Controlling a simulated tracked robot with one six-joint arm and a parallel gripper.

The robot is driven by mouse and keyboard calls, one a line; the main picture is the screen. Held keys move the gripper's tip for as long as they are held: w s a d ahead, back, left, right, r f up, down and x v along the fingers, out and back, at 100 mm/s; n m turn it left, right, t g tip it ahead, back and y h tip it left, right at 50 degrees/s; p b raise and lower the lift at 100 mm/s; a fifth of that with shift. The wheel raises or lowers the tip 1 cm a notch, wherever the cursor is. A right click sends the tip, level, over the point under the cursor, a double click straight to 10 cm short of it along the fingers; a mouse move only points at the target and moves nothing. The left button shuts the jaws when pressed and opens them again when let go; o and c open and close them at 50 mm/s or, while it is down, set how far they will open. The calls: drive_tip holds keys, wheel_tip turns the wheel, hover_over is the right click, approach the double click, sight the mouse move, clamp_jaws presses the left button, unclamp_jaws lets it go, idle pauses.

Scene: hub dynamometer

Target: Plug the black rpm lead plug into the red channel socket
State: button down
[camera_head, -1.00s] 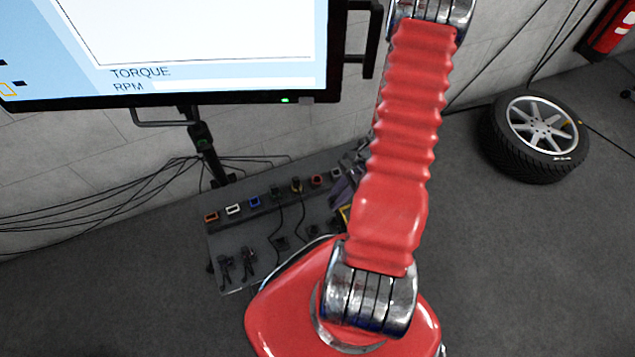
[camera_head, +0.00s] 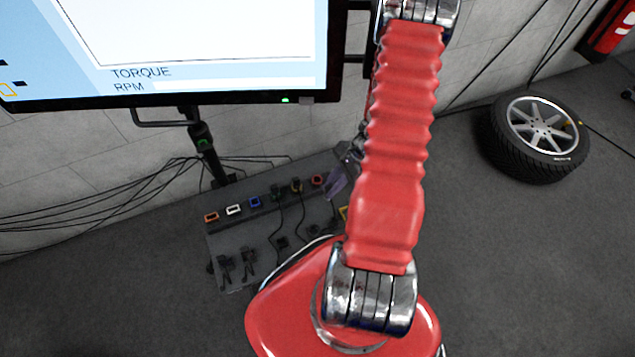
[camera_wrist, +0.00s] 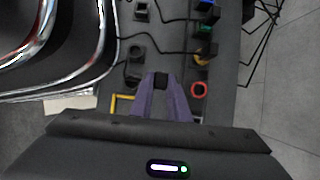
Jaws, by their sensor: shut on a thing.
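My gripper (camera_wrist: 163,86) has purple fingers, shut on a small black plug (camera_wrist: 161,79) that shows between their tips in the wrist view. The red channel socket (camera_wrist: 199,90) is a red ring just right of the fingers in that view, apart from the plug. In the head view, the red socket (camera_head: 318,181) sits on the rear row of the grey panel, and my purple fingers (camera_head: 336,186) are just right of it. The plug is not discernible in the head view. The height of the plug above the panel cannot be told.
The rear row also has orange (camera_head: 211,217), white (camera_head: 233,210), blue (camera_head: 255,202), green (camera_head: 277,193) and yellow (camera_head: 296,186) sockets; black leads run from the green and yellow ones. Black clamps (camera_head: 237,268) stand at the panel's front left. A monitor (camera_head: 180,95) overhangs behind.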

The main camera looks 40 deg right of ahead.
drive_tip(key=w, duration=0.5)
drive_tip(key=w+d, duration=0.1)
drive_tip(key=w, duration=0.1)
drive_tip(key=shift+w+f, duration=0.35)
drive_tip(key=shift+d+r, duration=0.3)
drive_tip(key=shift+d, duration=0.3)
drive_tip(key=shift+w+d, duration=0.15)
drive_tip(key=shift+w, duration=0.45)
drive_tip(key=shift+f, duration=0.15)
drive_tip(key=shift+f, duration=0.25)
